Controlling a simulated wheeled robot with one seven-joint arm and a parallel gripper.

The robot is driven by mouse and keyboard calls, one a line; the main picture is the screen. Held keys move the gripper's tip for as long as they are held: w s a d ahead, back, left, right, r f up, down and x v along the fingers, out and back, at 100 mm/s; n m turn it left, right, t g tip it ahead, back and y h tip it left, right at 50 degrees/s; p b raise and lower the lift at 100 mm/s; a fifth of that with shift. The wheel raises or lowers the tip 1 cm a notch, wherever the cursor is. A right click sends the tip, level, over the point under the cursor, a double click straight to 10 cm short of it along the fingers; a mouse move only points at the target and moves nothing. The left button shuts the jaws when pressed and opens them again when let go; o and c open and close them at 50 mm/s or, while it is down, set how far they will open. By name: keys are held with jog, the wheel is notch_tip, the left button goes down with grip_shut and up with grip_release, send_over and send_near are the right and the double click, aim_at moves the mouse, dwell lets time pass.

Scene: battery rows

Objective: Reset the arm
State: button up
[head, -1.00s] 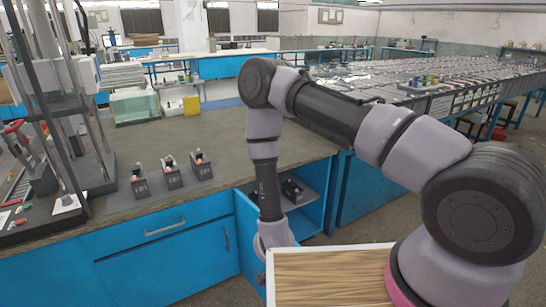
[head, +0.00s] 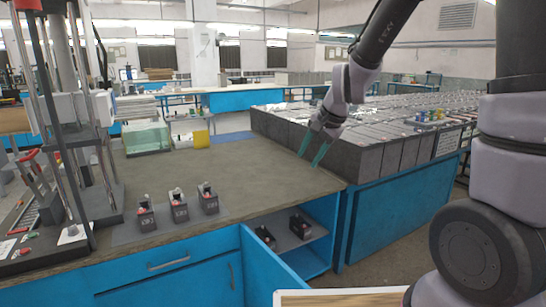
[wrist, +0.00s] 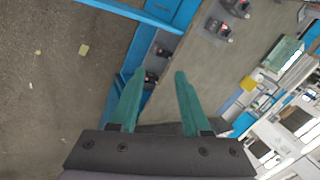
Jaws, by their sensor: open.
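My gripper (head: 310,158) is raised over the right end of the workbench, its two green fingers spread apart and pointing down. It also shows in the wrist view (wrist: 159,72), with nothing between the fingers. Three dark battery units stand in a row on a grey mat on the bench: left (head: 146,214), middle (head: 179,207) and right (head: 208,200). Two more dark units sit inside the open blue cabinet, one at the back right (head: 300,227) and one nearer the door (head: 265,237), partly hidden by it. My gripper touches none of them.
The blue cabinet door (head: 270,267) stands open below the bench. A metal test stand (head: 75,130) rises at the left. A glass tank (head: 146,137) and yellow block (head: 201,139) are at the back. Rows of grey batteries (head: 400,150) fill the right-hand table.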

jog(key=s+d+r+n+t+h, duration=0.1)
jog(key=s+d+r+n+t, duration=0.1)
jog(key=s+d+r, duration=1.2)
jog(key=s+r+n, duration=0.1)
jog(key=s+r, duration=0.2)
jog(key=shift+d+r+t, duration=0.15)
jog(key=shift+d+t, duration=0.15)
dwell(1.2)
